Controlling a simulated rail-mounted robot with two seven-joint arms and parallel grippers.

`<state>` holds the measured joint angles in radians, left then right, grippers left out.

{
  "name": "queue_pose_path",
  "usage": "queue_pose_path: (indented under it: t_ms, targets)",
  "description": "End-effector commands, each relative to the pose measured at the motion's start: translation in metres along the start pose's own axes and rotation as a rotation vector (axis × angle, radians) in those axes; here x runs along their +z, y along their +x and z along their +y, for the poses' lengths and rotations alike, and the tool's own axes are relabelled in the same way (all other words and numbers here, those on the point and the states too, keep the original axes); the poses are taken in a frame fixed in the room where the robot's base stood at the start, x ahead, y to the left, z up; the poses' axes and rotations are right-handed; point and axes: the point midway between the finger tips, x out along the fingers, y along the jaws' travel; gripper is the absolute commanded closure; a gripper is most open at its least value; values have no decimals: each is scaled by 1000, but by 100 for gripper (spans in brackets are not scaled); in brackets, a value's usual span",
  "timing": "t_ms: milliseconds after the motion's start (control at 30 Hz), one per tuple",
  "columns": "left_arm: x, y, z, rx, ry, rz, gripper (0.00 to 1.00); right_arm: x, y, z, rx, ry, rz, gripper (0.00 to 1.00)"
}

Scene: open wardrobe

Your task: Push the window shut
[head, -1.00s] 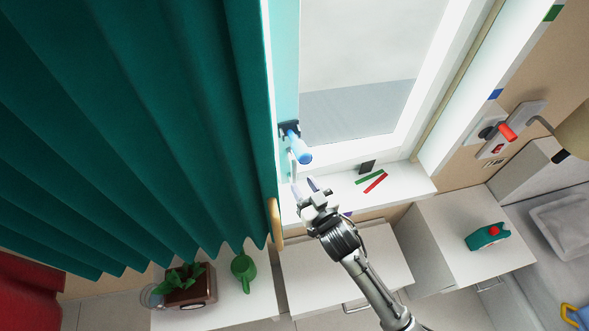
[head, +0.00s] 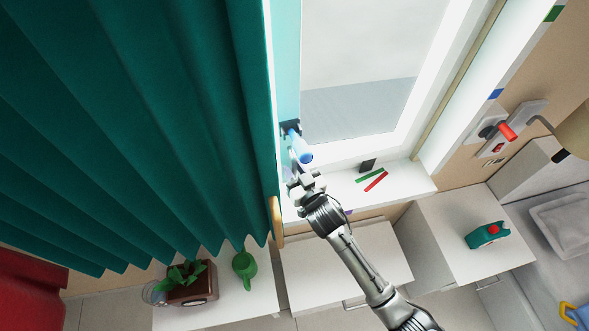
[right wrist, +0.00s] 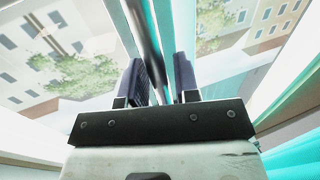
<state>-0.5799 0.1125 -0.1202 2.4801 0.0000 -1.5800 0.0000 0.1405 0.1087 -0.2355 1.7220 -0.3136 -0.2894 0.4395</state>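The window (head: 352,150) has a white frame and a grey pane and stands at the top centre of the head view. Buildings and trees show on both sides. My left gripper is not in view.
A green curtain (head: 130,110) hangs close at the left. The sill (head: 400,185) holds a green stick, a red stick and a small dark block. Below are white cabinets (head: 350,262), a potted plant (head: 188,283) and a green watering can (head: 245,265).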

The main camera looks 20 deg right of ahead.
Motion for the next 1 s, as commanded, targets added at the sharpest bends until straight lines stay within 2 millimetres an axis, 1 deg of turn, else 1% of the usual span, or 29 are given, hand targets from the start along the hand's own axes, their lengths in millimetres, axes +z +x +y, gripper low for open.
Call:
queue_pose_path:
  t_ms: [33,200,233,367,500,600,700,933,967,1000]
  targets:
    - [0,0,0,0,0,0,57,0,0,0,0,0,0,76]
    - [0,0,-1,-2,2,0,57,0,0,0,0,0,0,92]
    - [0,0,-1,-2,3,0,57,0,0,0,0,0,0,92]
    - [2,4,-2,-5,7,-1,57,1,4,1,10,1,2,92]
    - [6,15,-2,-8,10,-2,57,2,24,3,55,3,5,92]
    - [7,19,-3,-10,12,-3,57,2,34,4,77,3,2,92]
    - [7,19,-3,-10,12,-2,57,1,38,5,86,1,0,92]
    - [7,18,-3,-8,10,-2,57,0,37,5,86,0,-1,92]
    - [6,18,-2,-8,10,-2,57,0,37,5,86,0,-1,82]
    - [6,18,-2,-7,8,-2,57,0,37,5,86,0,-1,78]
